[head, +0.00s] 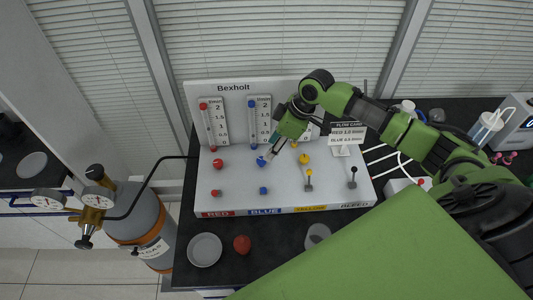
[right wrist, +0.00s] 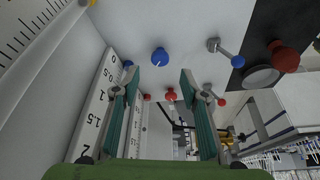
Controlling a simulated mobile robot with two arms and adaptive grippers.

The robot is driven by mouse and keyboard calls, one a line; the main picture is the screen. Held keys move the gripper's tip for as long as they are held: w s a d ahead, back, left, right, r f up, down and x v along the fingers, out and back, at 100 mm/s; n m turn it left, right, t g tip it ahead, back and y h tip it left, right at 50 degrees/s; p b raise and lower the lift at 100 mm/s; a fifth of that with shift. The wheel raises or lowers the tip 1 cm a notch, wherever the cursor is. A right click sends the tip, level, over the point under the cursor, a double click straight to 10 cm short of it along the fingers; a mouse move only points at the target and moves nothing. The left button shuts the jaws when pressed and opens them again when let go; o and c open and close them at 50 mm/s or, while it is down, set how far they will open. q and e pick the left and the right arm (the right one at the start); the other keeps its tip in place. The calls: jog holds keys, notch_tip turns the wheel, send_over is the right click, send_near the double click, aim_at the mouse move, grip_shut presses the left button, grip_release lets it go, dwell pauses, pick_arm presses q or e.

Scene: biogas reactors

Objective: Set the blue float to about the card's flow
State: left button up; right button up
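The blue flow tube (head: 254,122) stands beside its white scale on the Bexholt panel. A blue spot shows at its top and another at its foot; I cannot tell which is the float. The blue knob (head: 261,162) is on the sloped panel below the tube, and shows in the right wrist view (right wrist: 160,57). My right gripper (head: 269,154) is open, its fingertips close to the blue knob. In the right wrist view the knob appears beyond and between the parted fingers, with nothing held. The flow card (head: 347,133) stands at right; its print is too small to read surely. My left gripper is out of view.
A red knob (head: 217,163) and a yellow knob (head: 304,158) flank the blue one. Small levers, including a blue one (head: 263,190), stand in front. A dish (head: 204,250) and a red round object (head: 242,244) lie on the black bench. A gas cylinder (head: 148,222) stands at left.

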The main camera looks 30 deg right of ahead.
jog(key=v, duration=0.5)
jog(key=shift+r, duration=0.1)
dwell(0.4)
